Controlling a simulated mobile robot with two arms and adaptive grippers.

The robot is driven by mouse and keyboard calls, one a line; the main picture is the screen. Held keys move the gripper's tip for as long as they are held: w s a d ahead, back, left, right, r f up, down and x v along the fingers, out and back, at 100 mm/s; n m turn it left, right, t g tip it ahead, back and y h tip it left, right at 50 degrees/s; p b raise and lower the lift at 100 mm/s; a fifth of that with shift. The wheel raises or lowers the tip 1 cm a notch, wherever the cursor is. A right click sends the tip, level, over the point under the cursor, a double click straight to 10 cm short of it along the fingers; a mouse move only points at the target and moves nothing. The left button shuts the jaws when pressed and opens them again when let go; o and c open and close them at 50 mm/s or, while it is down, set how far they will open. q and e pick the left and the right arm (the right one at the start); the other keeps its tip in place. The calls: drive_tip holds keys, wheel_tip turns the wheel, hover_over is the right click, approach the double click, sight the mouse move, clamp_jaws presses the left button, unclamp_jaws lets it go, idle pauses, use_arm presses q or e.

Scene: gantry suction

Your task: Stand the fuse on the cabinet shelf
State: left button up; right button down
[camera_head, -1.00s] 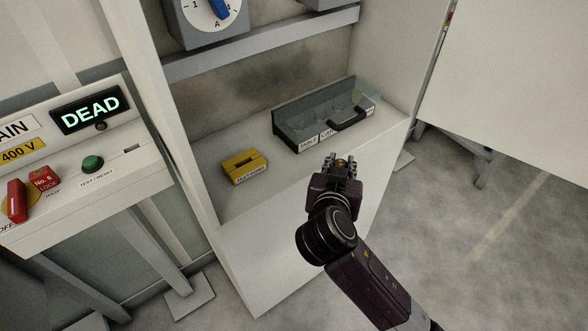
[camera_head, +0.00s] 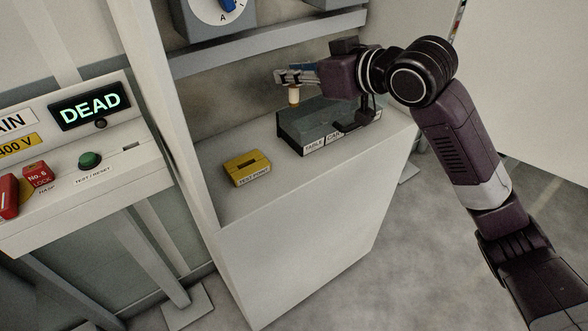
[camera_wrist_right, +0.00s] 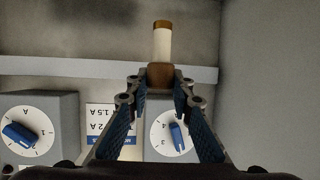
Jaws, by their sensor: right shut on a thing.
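The fuse (camera_head: 293,96) is a small white cylinder with brownish end caps. My left gripper is not in view.
A grey tray (camera_head: 300,135) with a label and black handle stands on the shelf, partly behind my right arm. A yellow test-point block (camera_head: 246,168) sits to its left. A grey rail (camera_head: 262,46) with dial boxes runs above. Shelf between block and tray is clear.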

wheel_tip(320, 180, down, 20)
drive_tip(key=shift+s+r+p, duration=0.1)
drive_tip(key=shift+p, duration=0.35)
drive_tip(key=c, duration=2)
unclamp_jaws()
drive_tip(key=b+v, duration=0.1)
drive_tip(key=v, duration=1.1)
drive_tip(key=shift+r, duration=0.1)
